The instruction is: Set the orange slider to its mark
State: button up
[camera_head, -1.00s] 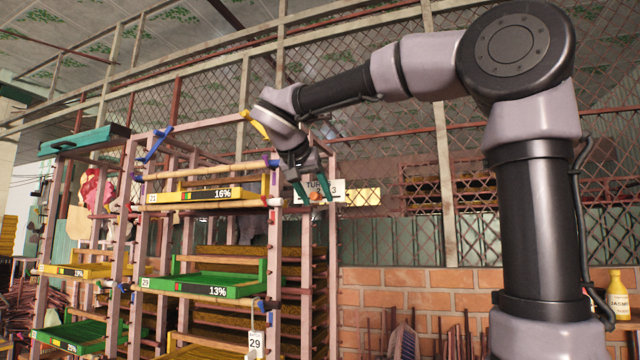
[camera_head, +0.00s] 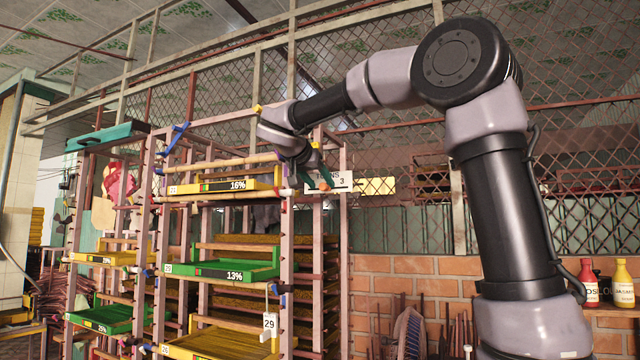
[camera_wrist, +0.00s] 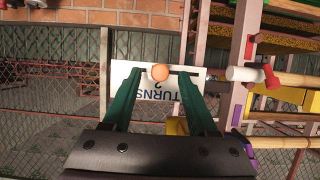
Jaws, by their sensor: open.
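The orange slider (camera_wrist: 160,72) is a round orange knob on a dark horizontal bar in front of a white sign (camera_wrist: 142,88) lettered "TURNS" with a number. The sign shows upside down in the wrist view. In the head view the small orange knob (camera_head: 324,184) shows low at the left part of the sign (camera_head: 338,182). My gripper (camera_wrist: 157,79) is open, with its two green fingers on either side of the knob in the wrist view. I see gaps at both sides, and cannot tell how deep the knob lies between them. The mark cannot be made out.
A wooden rack with yellow and green trays (camera_head: 225,269) stands left of and below my gripper. In the wrist view a rail with a white end and red clamp (camera_wrist: 247,75) lies close at the right. A wire mesh fence (camera_head: 400,150) is behind. Bottles (camera_head: 623,285) stand far right.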

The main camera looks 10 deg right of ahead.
jog(key=shift+w+d+f, duration=0.15)
jog(key=shift+w, duration=0.1)
grip_shut()
dwell(1.4)
